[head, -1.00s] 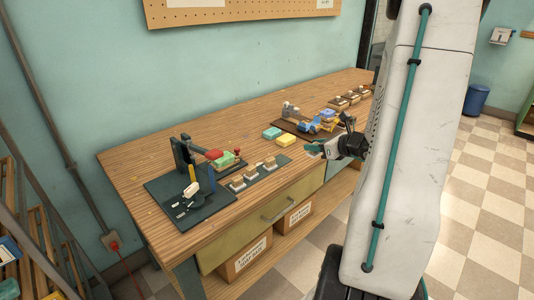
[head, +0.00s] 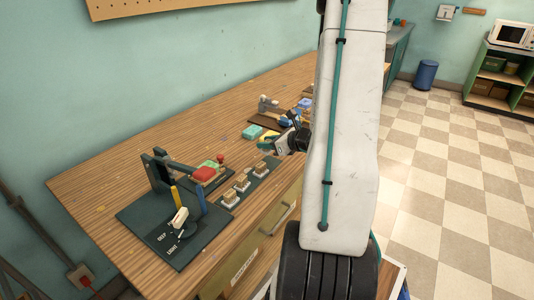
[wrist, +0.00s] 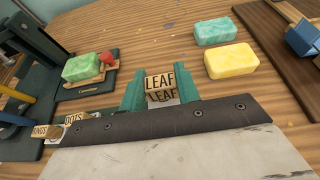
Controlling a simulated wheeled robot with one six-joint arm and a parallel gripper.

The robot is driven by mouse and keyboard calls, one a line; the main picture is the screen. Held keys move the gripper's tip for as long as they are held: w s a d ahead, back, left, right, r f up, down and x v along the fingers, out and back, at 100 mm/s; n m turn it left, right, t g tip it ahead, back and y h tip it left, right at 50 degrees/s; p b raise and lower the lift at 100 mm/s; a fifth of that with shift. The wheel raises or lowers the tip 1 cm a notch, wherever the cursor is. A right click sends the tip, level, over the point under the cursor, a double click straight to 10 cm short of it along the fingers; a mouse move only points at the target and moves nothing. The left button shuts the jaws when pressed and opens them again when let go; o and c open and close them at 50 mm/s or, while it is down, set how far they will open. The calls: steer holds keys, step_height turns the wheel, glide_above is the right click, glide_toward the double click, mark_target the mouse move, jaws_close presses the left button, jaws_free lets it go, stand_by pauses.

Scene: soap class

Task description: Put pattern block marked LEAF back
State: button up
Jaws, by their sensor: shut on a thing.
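My gripper (wrist: 160,92) is shut on a small wooden block marked LEAF (wrist: 160,82), seen in the wrist view. The word shows twice on it, and green fingers flank it. In the head view my gripper (head: 270,148) is over the bench, near the far end of a dark green strip (head: 265,181). Several pale blocks (head: 242,182) stand on that strip in a row. In the wrist view, blocks marked DOTS (wrist: 74,118) and RINGS (wrist: 43,131) show at lower left, partly covered by my gripper body. The strip's end near my gripper is partly hidden.
A dark press with a lever (head: 160,178) stands left of the strip. Teal (wrist: 214,31) and yellow (wrist: 231,61) soap bars lie on bare wood. A brown board (wrist: 285,42) is at right.

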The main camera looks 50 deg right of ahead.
mark_target(268, 153)
steer(key=shift+s+f, duration=0.1)
steer(key=shift+f, duration=2.05)
steer(key=o, duration=1)
steer(key=shift+f, duration=0.1)
steer(key=shift+o, duration=0.2)
